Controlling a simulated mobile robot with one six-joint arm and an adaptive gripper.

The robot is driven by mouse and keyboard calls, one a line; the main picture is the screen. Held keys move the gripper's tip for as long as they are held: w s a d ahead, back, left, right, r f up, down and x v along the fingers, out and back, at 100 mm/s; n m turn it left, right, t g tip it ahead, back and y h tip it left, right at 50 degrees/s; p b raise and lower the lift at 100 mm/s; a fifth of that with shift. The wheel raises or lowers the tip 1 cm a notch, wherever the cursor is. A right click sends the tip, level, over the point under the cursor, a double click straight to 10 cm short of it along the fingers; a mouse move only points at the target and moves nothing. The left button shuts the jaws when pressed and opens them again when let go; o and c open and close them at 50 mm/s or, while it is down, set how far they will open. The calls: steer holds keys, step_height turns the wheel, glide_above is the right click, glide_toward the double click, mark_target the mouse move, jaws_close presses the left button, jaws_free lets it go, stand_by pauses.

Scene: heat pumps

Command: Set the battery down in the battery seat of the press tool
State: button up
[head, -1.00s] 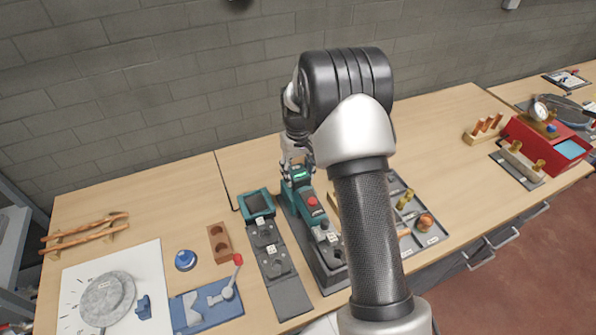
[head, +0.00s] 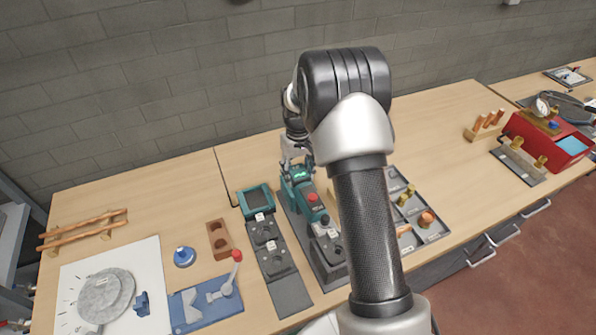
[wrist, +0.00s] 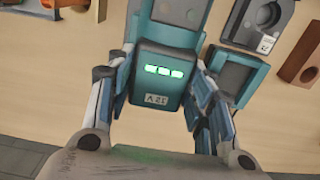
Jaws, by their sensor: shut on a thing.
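The teal battery (wrist: 155,90), with a row of green lights and a voltage label, is between the fingers of my gripper (wrist: 160,98) in the wrist view. The fingers are shut on its two sides. In the head view the battery (head: 299,178) is at the rear end of the teal press tool (head: 307,206), below my gripper (head: 297,156). The tool lies on a dark stand and has a red button. The battery looks in line with the tool and against it. The seat is hidden, so I cannot tell whether the battery rests fully in it.
A grey parts tray (head: 432,228) lies to the right, partly behind my arm. A brown two-hole block (head: 219,240) is left. The bench's rear left is clear.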

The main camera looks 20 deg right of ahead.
steer(key=shift+f+b, duration=0.4)
steer(key=shift+f, duration=0.3)
steer(key=o, duration=1.4)
